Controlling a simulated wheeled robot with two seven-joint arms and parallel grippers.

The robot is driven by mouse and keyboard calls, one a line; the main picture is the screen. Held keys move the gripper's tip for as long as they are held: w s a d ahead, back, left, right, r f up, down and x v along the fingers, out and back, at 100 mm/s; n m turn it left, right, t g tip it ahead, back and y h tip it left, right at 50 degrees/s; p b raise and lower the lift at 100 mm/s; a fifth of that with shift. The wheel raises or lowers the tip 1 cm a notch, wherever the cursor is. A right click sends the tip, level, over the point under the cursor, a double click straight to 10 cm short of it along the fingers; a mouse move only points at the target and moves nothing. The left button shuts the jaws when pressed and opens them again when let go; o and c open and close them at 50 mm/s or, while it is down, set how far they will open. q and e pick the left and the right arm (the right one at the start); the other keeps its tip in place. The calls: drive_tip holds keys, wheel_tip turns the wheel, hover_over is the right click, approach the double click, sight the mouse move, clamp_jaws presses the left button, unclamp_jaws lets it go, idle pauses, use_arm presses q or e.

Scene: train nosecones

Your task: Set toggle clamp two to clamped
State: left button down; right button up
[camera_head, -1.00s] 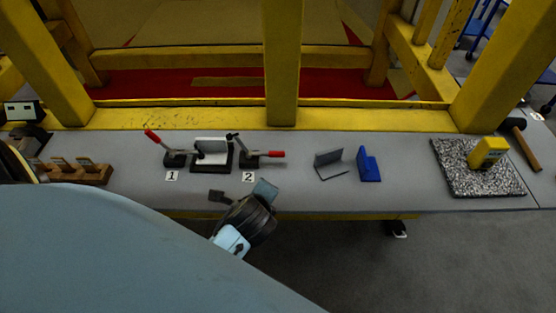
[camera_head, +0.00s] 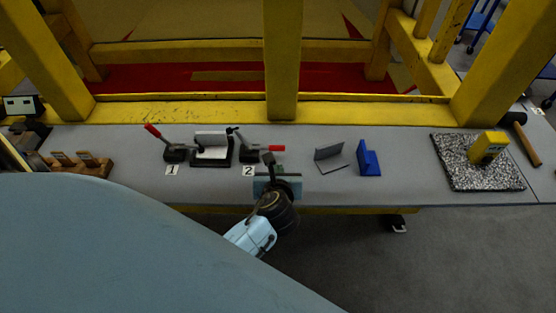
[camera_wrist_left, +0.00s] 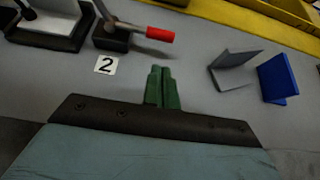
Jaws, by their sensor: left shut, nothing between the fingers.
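Toggle clamp two (camera_head: 250,153) stands on the grey bench behind the label "2" (camera_head: 248,171). Its red-tipped handle (camera_head: 276,148) lies low and points right; the handle also shows in the left wrist view (camera_wrist_left: 160,34). Just left of it is a black fixture (camera_head: 211,161) holding a light plate. My left gripper (camera_head: 269,160) is just in front of the handle's red end. In the left wrist view its green fingers (camera_wrist_left: 161,72) are together and empty, apart from the handle. My right gripper is not in view.
Toggle clamp one (camera_head: 175,153), its red handle raised to the left, stands left of the fixture. A grey angle bracket (camera_head: 330,157) and a blue bracket (camera_head: 368,158) stand to the right. A yellow post (camera_head: 283,60) rises behind the bench.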

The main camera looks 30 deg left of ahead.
sight(279, 157)
use_arm(q)
drive_tip(key=b+x, duration=0.1)
drive_tip(key=x, duration=0.8)
drive_tip(key=shift+w+f, duration=0.15)
drive_tip(key=shift+w, duration=0.1)
